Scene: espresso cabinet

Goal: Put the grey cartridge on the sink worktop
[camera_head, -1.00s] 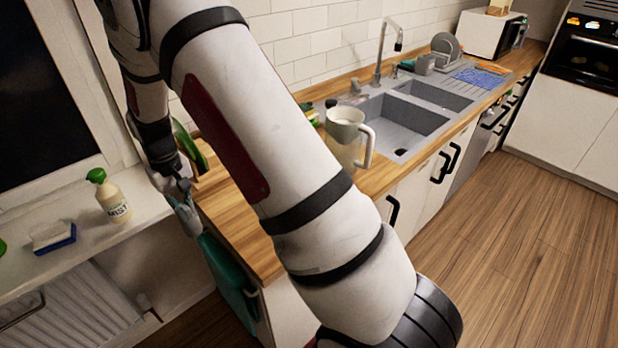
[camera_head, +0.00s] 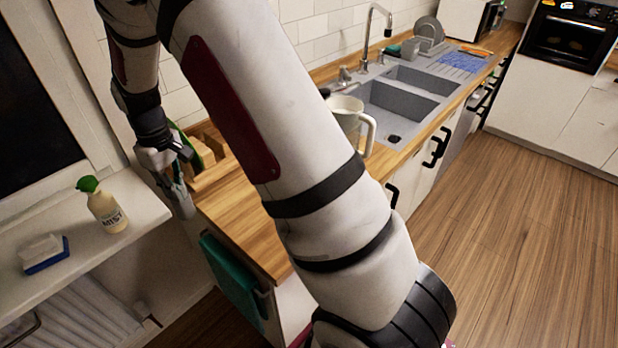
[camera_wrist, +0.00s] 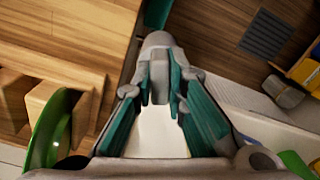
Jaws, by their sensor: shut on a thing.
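My gripper (camera_wrist: 160,82) is shut on the grey cartridge (camera_wrist: 158,42), whose rounded end shows between and just beyond the teal-padded fingers in the wrist view. The fingers hide part of it. In the head view my gripper (camera_head: 176,183) hangs by the left end of the wooden sink worktop (camera_head: 235,215), near the gap to the window sill. The grey cartridge (camera_head: 183,207) shows below it there, small and partly hidden. The worktop also shows in the wrist view (camera_wrist: 60,30), left of the fingers. My arm covers part of the worktop in the head view.
A jug (camera_head: 345,108) stands near the sink (camera_head: 395,108). A wooden holder (camera_head: 210,172) and a green item stand at the back of the worktop. A spray bottle (camera_head: 105,208) and a sponge tray (camera_head: 45,258) are on the sill. A teal towel (camera_head: 232,280) hangs below. The front-left worktop looks clear.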

